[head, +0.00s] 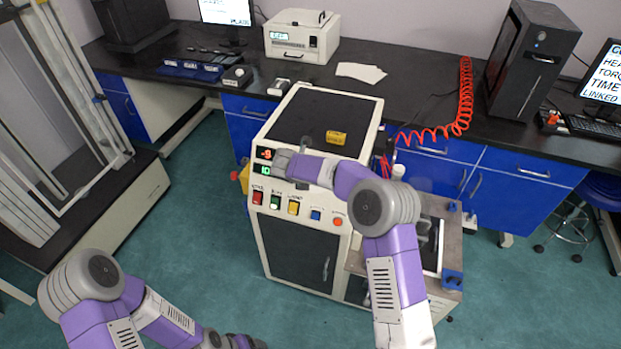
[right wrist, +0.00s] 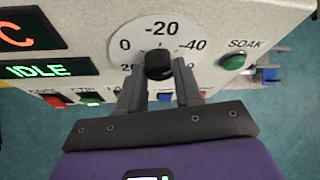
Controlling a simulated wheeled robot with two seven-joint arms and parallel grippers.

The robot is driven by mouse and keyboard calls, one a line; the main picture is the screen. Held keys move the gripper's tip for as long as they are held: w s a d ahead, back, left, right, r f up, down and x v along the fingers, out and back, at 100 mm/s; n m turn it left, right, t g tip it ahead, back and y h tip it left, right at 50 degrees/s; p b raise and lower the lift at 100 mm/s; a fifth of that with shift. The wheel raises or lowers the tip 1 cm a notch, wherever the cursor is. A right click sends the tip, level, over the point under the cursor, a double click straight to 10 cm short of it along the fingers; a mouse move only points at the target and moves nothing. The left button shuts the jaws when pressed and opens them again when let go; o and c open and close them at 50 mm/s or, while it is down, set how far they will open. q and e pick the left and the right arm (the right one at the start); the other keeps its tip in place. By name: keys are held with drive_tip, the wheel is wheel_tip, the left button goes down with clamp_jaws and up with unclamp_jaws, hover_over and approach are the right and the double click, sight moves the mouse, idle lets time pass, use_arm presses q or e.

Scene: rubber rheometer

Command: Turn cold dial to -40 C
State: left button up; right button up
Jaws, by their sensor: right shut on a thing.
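The cold dial is a black knob (right wrist: 158,65) on a round white scale plate (right wrist: 140,42) in the right wrist view. The scale reads 0, -20 and -40 from left to right, with 20 partly hidden at lower left. My right gripper (right wrist: 159,76) has one finger on each side of the knob and is shut on it. I cannot make out a pointer mark on the knob. In the head view my right gripper (head: 284,161) is at the machine's front panel and hides the dial. My left gripper (head: 238,341) is low at the bottom edge, its fingers unclear.
Left of the dial are a red display (right wrist: 25,32) and a green display reading IDLE (right wrist: 45,71). A green SOAK button (right wrist: 233,62) is to the right. Coloured buttons line the panel below. A yellow block (head: 336,137) lies on the machine top (head: 300,115).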

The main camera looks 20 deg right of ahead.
drive_tip(key=shift+d+m+t+y, duration=0.1)
drive_tip(key=shift+m+t+y, duration=0.3)
drive_tip(key=shift+m, duration=0.5)
drive_tip(key=shift+r+b, duration=0.1)
drive_tip(key=shift+b, duration=0.2)
drive_tip(key=o, duration=1)
drive_tip(key=p+v, duration=0.2)
drive_tip(key=v, duration=0.5)
drive_tip(key=shift+s+r, duration=0.2)
